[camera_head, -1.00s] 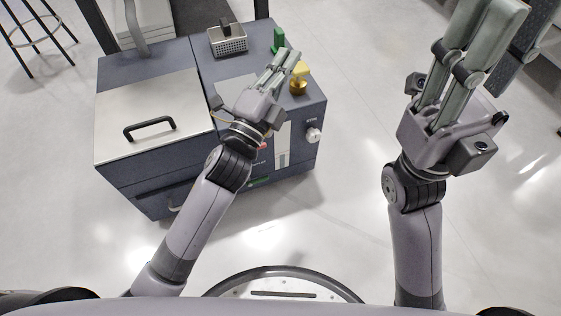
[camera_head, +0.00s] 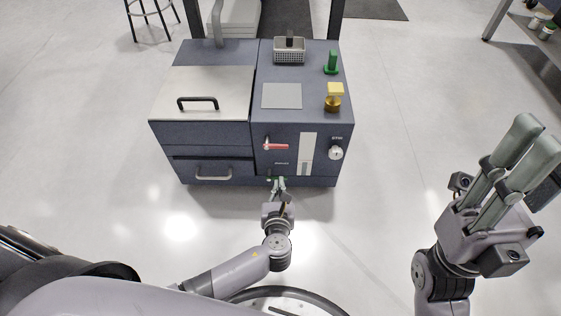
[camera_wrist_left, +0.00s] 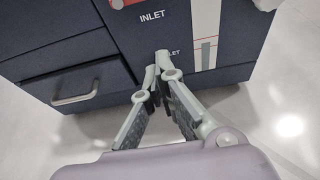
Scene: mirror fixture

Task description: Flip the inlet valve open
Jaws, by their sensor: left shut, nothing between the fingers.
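The inlet valve (camera_head: 276,147) has a red lever on the front of the dark blue machine, lying about level and pointing right. In the left wrist view only a bit of red and white (camera_wrist_left: 120,3) shows at the top edge, above the INLET label (camera_wrist_left: 152,16). My left gripper (camera_head: 277,181) is shut and empty, low in front of the panel and below the red lever. In the left wrist view its fingertips (camera_wrist_left: 157,66) meet beneath the INLET label, partly over a lower label. My right gripper (camera_head: 534,140) is open and empty, far right of the machine.
A green part (camera_head: 270,180) low on the front is partly hidden by my left fingers. A white knob (camera_head: 336,153) and a gauge strip (camera_head: 307,150) are to the right of the lever. A drawer handle (camera_head: 214,175) sticks out left. The floor in front is clear.

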